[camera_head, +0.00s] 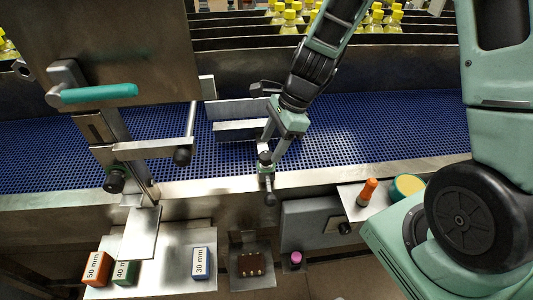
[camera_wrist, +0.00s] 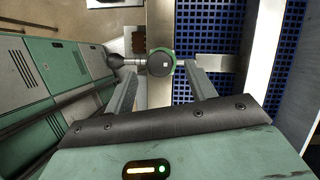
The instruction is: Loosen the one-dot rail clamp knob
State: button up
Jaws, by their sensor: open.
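A round black clamp knob (camera_head: 265,158) with a green ring sits at the front rail, below the end of my arm. In the wrist view this knob (camera_wrist: 160,62) shows a small pale mark on its face; I cannot count dots. My gripper (camera_head: 272,155) is open at the knob. In the wrist view my gripper's fingers (camera_wrist: 160,78) stand on either side, just short of or beside the knob; contact cannot be told. A black ball-ended lever (camera_head: 270,198) hangs below the knob. A second black knob (camera_head: 115,182) with a green ring is at the left bracket.
A blue belt (camera_head: 380,125) runs behind the metal front rail (camera_head: 340,172). A teal handle (camera_head: 98,93) and a metal plate stand at the left. Orange 50 mm (camera_head: 97,268), green 40 mm (camera_head: 125,272) and blue 30 mm (camera_head: 204,263) blocks lie in front. An orange-handled item (camera_head: 367,191) is at the right.

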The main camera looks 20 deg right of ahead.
aim_at(267, 154)
jog(key=shift+x, duration=2.2)
jog(key=c, duration=1)
